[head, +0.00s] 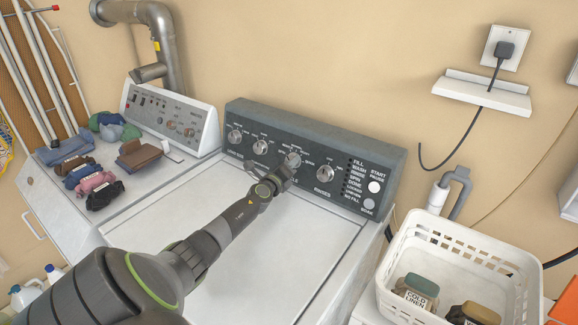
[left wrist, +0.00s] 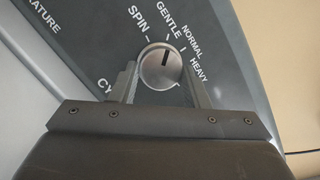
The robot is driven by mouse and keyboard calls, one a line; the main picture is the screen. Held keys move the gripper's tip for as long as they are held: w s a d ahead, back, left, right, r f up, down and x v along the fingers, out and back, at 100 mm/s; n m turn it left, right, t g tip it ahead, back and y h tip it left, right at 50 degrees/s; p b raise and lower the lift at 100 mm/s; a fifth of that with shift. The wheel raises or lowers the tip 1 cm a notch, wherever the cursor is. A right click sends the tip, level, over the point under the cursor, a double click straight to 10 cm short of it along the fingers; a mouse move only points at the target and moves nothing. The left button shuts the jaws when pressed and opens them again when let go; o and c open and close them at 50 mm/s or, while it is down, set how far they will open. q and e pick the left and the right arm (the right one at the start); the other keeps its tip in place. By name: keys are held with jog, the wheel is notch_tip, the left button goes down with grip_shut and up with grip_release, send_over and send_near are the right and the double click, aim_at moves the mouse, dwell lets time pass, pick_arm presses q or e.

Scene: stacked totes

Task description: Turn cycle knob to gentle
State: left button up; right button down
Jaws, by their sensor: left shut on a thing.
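The cycle knob (left wrist: 160,68) is a round silver knob with a dark pointer line, on a dark grey panel with SPIN, GENTLE, NORMAL and HEAVY around it. In the left wrist view the pointer line is aimed up, roughly toward the GENTLE mark. My left gripper (left wrist: 160,84) has one finger on each side of the knob and is shut on it. In the head view my left gripper (head: 284,175) reaches the washer's control panel (head: 240,108) at the third knob (head: 292,160), partly covering the text below. My right gripper is not in view.
Other knobs sit on the same panel, with a white start button (head: 375,187) at its right. A white basket (head: 410,240) holding jars stands at the right. Folded cloths (head: 95,180) lie on the left machine. The washer's white lid (head: 270,255) is clear beneath my arm.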

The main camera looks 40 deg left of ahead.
pick_arm(q)
jog(key=o, duration=1)
jog(key=shift+s, duration=0.15)
jog(key=shift+s+d+p, duration=0.1)
jog(key=shift+s+p, duration=0.2)
jog(key=shift+p, duration=0.05)
jog(key=p+v, duration=0.3)
jog(key=v, duration=0.4)
jog(key=shift+s+r, duration=0.15)
jog(key=shift+v, duration=4.6)
jog(key=shift+d, duration=0.1)
